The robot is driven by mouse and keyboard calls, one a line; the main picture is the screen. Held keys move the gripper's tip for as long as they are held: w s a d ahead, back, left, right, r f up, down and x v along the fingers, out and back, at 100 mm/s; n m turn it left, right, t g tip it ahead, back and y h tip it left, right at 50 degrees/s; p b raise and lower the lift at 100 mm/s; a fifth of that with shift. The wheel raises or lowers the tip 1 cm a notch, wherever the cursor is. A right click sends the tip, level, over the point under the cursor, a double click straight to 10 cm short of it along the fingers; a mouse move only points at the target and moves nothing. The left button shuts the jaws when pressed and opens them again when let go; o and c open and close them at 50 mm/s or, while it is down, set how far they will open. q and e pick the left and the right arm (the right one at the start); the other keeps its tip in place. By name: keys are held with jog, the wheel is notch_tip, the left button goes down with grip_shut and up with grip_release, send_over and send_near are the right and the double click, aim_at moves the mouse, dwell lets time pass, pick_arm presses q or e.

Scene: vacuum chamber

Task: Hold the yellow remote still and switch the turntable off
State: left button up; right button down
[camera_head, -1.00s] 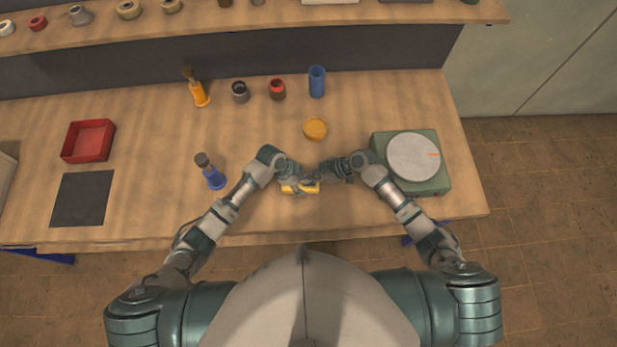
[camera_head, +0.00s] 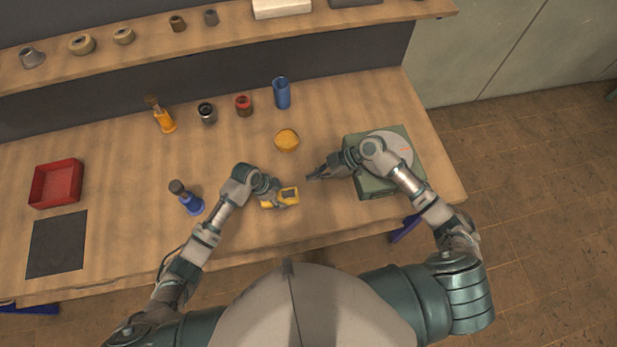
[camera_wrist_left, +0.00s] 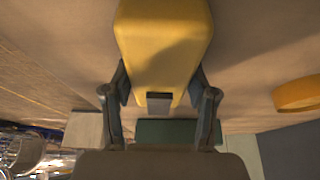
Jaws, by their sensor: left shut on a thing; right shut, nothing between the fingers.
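The yellow remote (camera_head: 290,193) lies near the front of the table. My left gripper (camera_head: 279,198) is shut on it, and in the left wrist view the yellow body (camera_wrist_left: 165,42) sits between both fingers. Its buttons are too small to make out. The turntable has a green base (camera_head: 370,185) and a round grey platter (camera_head: 399,141) with an orange mark near the edge. My right arm covers part of it. My right gripper (camera_head: 311,178) is shut and empty, to the right of and slightly behind the remote, with a small gap between them.
A round yellow-orange piece (camera_head: 286,140) lies behind the remote. A blue cup (camera_head: 282,93) and several small items stand farther back. A red tray (camera_head: 56,184) and a dark mat (camera_head: 57,243) are at far left.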

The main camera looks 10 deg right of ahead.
pick_arm(q)
jog(key=o, duration=1.4)
jog(key=shift+o, duration=0.2)
